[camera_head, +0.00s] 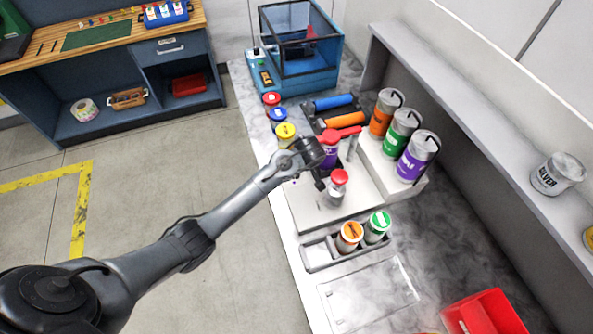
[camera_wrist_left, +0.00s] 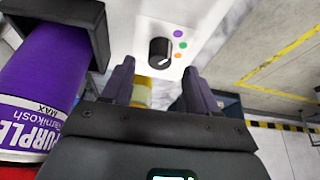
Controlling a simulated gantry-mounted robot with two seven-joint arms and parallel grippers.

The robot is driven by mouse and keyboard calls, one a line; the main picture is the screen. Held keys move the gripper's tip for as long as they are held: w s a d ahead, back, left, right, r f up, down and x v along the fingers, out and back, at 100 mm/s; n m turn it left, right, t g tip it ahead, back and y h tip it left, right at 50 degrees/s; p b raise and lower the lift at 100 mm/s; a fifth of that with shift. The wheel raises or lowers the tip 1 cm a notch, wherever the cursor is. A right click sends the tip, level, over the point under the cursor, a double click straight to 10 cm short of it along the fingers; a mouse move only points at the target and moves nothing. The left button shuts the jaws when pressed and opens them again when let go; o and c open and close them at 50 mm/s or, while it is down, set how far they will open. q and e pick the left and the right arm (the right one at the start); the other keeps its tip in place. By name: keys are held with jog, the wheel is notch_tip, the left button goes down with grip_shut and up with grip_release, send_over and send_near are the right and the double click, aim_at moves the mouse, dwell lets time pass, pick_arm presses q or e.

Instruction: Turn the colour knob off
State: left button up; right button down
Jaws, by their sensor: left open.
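The colour knob (camera_wrist_left: 160,51) is black and round, on a white panel (camera_wrist_left: 133,28) in the left wrist view. Purple, green and orange dots sit beside it. The fingers appear short of the knob and empty. In the head view my left gripper (camera_head: 319,178) is over the white machine (camera_head: 304,205), and the knob is not visible there. My right gripper is not in view.
A purple container (camera_wrist_left: 35,75) stands close to the left finger; it also shows under a red handle in the head view (camera_head: 328,154). A red-capped jar (camera_head: 337,188) is beside my gripper. Orange and green jars (camera_head: 349,237) sit in a tray. Large paint cans (camera_head: 417,157) stand behind.

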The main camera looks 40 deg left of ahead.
pick_arm(q)
jog(key=shift+x, duration=1.95)
